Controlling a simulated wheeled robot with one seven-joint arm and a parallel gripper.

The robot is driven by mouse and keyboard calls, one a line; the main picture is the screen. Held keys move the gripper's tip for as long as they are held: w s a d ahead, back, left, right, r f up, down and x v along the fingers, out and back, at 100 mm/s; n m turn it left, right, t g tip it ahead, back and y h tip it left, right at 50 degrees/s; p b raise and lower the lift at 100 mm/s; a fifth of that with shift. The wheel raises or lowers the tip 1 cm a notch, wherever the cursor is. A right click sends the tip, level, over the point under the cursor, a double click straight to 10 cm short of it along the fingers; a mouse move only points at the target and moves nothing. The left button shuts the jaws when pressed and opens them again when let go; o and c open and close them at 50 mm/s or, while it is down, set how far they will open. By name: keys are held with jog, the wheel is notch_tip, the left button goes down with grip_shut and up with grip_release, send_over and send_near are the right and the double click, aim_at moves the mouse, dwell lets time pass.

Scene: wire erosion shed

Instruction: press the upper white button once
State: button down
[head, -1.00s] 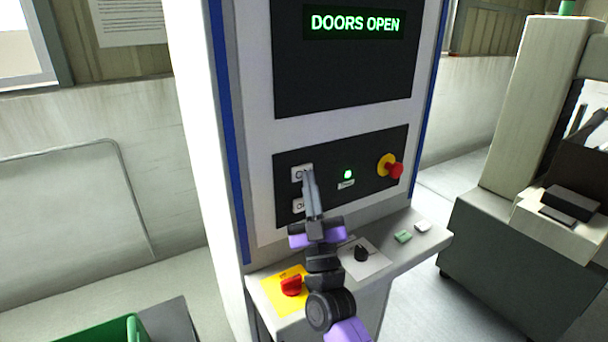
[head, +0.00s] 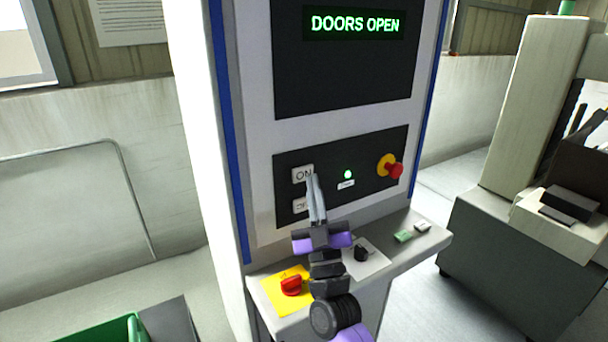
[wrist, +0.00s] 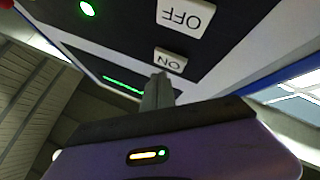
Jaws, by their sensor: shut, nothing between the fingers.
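The upper white button (head: 302,174), marked ON, sits on the black control panel at its left side. It also shows in the wrist view (wrist: 170,61), near my fingertips. The lower white button (head: 300,206) is below it and partly hidden by my fingers; in the wrist view it reads OFF (wrist: 186,16). My gripper (head: 314,178) is shut and empty, fingers pointing up, with its tips just right of and slightly below the ON lettering. In the wrist view my fingertips (wrist: 160,76) are close to the ON button; I cannot tell if they touch.
A green light (head: 348,174) and a red emergency knob (head: 394,170) are to the right on the panel. The display (head: 355,24) reads DOORS OPEN. The shelf below holds a red knob (head: 291,285), a black knob (head: 362,253) and a green button (head: 403,236).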

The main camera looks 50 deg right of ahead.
jog(key=s, duration=0.2)
jog(key=s+a, duration=0.1)
jog(key=s, duration=0.1)
jog(key=shift+s+a+p, duration=0.2)
jog(key=shift+s+p, duration=0.15)
jog(key=shift+s, duration=0.05)
dwell(0.8)
jog(key=s+a+f+g+y+b, duration=0.1)
jog(key=s+a+f+g+y, duration=0.1)
jog(key=s+a+f+y, duration=0.95)
jog(key=s+a+f+n+g+y, duration=0.1)
jog(key=s+a+f, duration=0.2)
jog(key=s, duration=0.3)
jog(key=s+a+f+n+g+y+b, duration=0.1)
jog(key=s+a+f+g, duration=0.1)
jog(key=s, duration=0.4)
jog(key=s+a+f+n+g+y, duration=0.1)
jog(key=s+a+f+g, duration=0.1)
jog(key=s+a+f, duration=0.2)
jog(key=shift+s+a, duration=0.5)
jog(key=shift+s, duration=0.55)
